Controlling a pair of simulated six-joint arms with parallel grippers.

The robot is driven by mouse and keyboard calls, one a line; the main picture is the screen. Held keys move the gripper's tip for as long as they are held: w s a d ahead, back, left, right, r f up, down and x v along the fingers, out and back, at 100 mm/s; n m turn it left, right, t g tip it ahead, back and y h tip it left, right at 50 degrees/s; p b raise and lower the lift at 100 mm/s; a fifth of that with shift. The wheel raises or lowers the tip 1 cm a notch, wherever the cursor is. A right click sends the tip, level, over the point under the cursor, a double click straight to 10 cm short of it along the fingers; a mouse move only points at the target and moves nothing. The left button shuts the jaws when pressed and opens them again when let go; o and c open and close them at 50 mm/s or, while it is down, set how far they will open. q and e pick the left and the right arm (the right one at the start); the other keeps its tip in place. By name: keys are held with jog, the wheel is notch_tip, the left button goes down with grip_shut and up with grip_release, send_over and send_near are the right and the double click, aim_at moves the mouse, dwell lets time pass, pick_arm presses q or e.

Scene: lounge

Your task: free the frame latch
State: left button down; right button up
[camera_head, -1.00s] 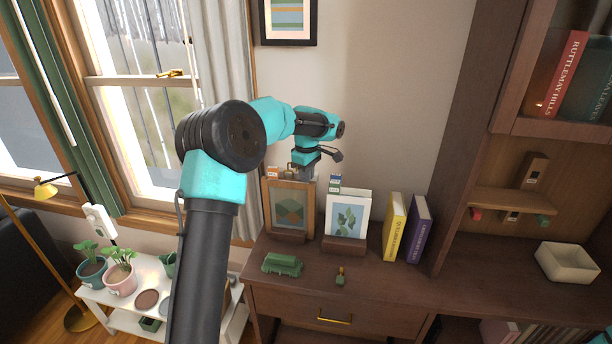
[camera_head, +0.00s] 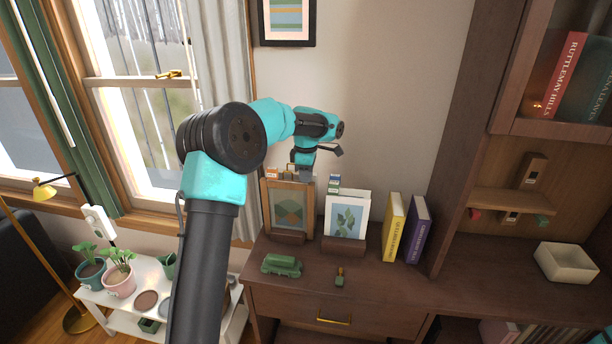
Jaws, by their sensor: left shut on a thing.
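A brown wooden picture frame (camera_head: 291,209) with a geometric green and tan print stands upright in a dark stand at the back left of the desk. My left gripper (camera_head: 304,176) is at the top edge of this frame, behind or on its upper right part. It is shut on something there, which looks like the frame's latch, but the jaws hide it. A small orange and white tag shows at the frame's top left. My right gripper is not in view.
A white frame with a plant print (camera_head: 347,215) stands just right. A yellow book (camera_head: 395,228) and a purple book (camera_head: 418,230) stand further right. A green toy-like object (camera_head: 282,265) and a small brass-topped item (camera_head: 340,276) lie in front.

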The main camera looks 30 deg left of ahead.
pick_arm(q)
jog(key=c, duration=1.2)
grip_release()
jog(key=shift+c, duration=0.2)
jog(key=shift+r, duration=0.1)
notch_tip(320, 180, up, 17)
jog(key=shift+r, duration=0.15)
